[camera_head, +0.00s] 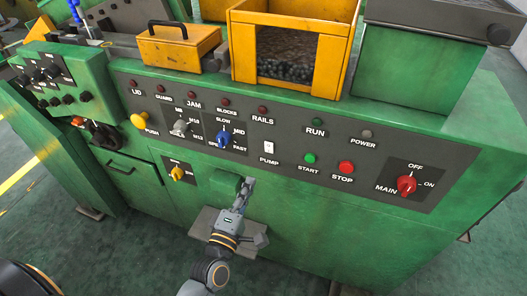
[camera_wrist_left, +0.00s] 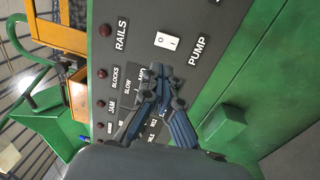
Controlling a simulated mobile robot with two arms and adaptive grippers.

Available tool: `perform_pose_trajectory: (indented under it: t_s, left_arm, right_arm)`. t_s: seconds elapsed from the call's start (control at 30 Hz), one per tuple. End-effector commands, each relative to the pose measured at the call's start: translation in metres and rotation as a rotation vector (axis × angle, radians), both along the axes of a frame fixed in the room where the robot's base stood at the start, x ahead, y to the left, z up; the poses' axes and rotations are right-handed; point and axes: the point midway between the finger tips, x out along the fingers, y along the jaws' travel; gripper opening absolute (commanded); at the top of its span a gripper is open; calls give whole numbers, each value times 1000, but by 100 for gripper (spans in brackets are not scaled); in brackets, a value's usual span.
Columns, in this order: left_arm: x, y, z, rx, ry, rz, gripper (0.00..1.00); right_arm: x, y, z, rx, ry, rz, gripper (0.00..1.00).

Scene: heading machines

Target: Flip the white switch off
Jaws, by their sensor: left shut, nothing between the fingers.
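The white switch (camera_head: 268,147) is a small rocker on the dark control panel, just above the PUMP label. In the left wrist view the white switch (camera_wrist_left: 167,41) shows the marks 1 and 0; which side is pressed in is too small to tell. My left gripper (camera_head: 248,183) is shut and empty, below and slightly left of the switch in the head view. In the left wrist view the closed fingertips (camera_wrist_left: 155,72) point toward the panel, near the switch, with a visible gap between them in the picture. My right gripper is not in view.
A blue knob (camera_head: 222,138) sits left of the switch; the green START button (camera_head: 310,158), red STOP button (camera_head: 346,167) and red MAIN knob (camera_head: 407,185) sit right. A green block (camera_head: 226,181) juts out below the panel near my gripper. A yellow bin (camera_head: 243,50) stands above.

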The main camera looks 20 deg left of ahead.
Motion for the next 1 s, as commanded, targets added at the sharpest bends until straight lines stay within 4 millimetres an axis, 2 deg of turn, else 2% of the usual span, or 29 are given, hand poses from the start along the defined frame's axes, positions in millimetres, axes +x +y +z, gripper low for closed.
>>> perform_pose_trajectory:
  t_s: [0.03,0.3,0.5,0.7,1.0]
  left_arm:
    - [12,0,6,0,-4,1,0]
    - [70,-2,12,0,-2,0,0]
    - [100,-4,15,0,0,0,0]
    - [112,-4,14,1,1,0,0]
    - [112,-4,14,0,1,0,0]
  right_arm:
    - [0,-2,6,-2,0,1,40]
    - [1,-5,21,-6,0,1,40]
    - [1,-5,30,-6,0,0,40]
    - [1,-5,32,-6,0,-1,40]
    - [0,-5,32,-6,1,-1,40]
